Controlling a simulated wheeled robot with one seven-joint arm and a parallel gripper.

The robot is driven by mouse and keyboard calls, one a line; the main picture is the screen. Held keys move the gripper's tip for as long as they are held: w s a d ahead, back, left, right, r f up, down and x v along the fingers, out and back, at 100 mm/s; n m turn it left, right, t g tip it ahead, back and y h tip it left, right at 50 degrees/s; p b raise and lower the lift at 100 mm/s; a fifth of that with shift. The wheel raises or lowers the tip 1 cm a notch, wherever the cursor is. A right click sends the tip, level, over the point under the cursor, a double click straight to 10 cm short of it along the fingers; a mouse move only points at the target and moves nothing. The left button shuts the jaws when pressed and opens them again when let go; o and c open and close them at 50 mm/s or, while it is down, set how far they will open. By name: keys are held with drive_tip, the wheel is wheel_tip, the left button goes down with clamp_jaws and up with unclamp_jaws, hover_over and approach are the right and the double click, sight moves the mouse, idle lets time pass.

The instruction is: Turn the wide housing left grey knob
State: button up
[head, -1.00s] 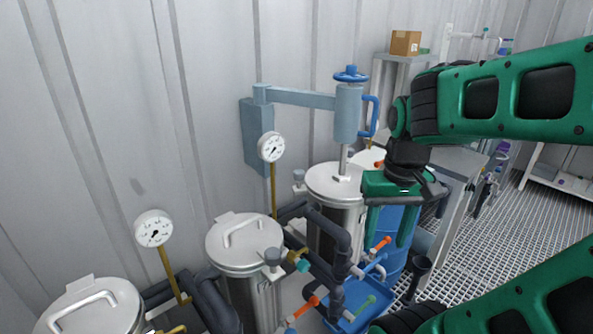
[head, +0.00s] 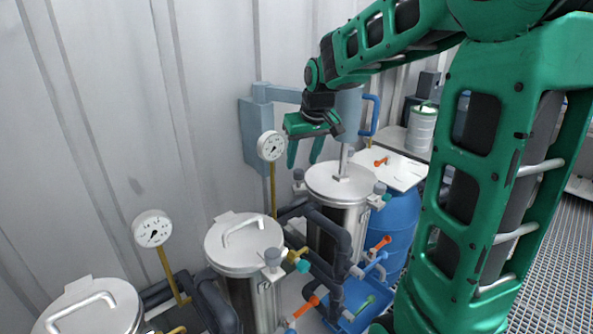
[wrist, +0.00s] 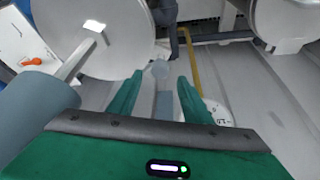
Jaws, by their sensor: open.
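The wide housing appears to be the far metal vessel (head: 336,215), with a round lid, in the middle of the head view. Its left grey knob (head: 298,175) sits beside the lid's left edge. My gripper (head: 304,160) points down above this knob, open and empty. In the wrist view the grey knob (wrist: 160,68) shows between the tips of my two green fingers (wrist: 160,77); I cannot tell whether they touch it. The vessel's lid (wrist: 95,45) is at the upper left there. Another grey knob (head: 380,188) is on the lid's right side.
A pressure gauge (head: 271,146) stands close left of my gripper. A second vessel (head: 243,243) is nearer, with coloured valve handles and dark pipes between. A blue barrel (head: 400,225) stands to the right.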

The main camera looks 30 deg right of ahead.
sight(299, 171)
drive_tip(key=x, duration=0.5)
